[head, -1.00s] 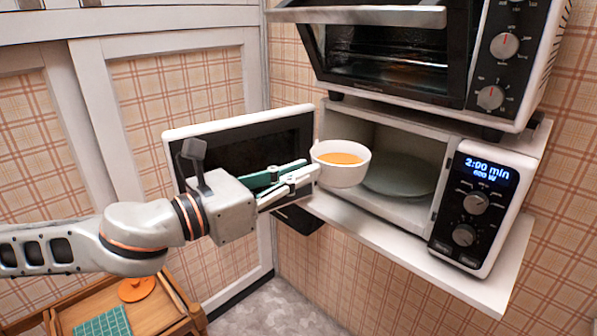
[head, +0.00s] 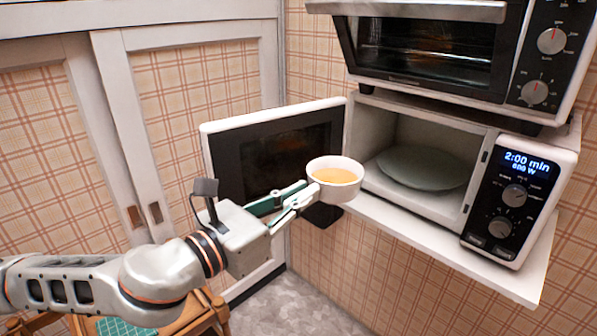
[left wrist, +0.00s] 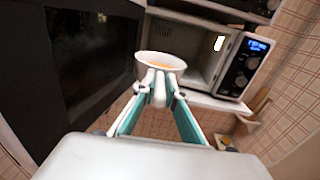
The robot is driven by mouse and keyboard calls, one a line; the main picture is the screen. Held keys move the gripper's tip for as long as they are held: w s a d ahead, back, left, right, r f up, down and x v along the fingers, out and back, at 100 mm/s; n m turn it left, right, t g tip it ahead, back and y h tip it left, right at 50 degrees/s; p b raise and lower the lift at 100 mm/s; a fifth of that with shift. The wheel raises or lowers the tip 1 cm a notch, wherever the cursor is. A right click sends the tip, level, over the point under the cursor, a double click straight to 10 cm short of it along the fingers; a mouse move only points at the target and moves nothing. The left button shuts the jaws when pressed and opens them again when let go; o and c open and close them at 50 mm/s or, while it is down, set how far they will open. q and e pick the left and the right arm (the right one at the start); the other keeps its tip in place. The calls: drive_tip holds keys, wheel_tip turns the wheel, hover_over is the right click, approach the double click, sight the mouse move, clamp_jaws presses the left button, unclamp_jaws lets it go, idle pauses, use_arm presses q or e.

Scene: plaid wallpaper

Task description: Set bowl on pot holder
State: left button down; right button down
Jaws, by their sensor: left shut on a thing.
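A white bowl (head: 345,192) with orange contents is in front of the open microwave in the head view, held about level. My left gripper (head: 309,192) is shut on the bowl's near left wall. In the left wrist view the bowl (left wrist: 178,66) sits beyond the fingertips (left wrist: 158,90). A teal square with a grid pattern (head: 126,327), probably the pot holder, shows at the bottom left on a wooden cart and is mostly hidden by my left arm or cut off by the frame. My right gripper is not in view.
The microwave (head: 474,141) stands on a white shelf (head: 480,262), its door (head: 225,170) swung open to the left behind my gripper. A glass plate (head: 420,166) is inside. A toaster oven (head: 430,90) sits above. The wooden cart (head: 205,318) stands low at left.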

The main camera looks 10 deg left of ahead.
use_arm(q)
drive_tip(key=s+f+n+t+y, duration=0.1)
drive_tip(key=s+f+n+y, duration=0.1)
drive_tip(key=f+y, duration=0.3)
drive_tip(key=s+f+n+t+y, duration=0.2)
drive_tip(key=s+f+n+y, duration=0.1)
drive_tip(key=f, duration=1.1)
drive_tip(key=shift+d+n+y, duration=0.25)
drive_tip(key=shift+n+y, duration=0.65)
drive_tip(key=shift+y, duration=0.1)
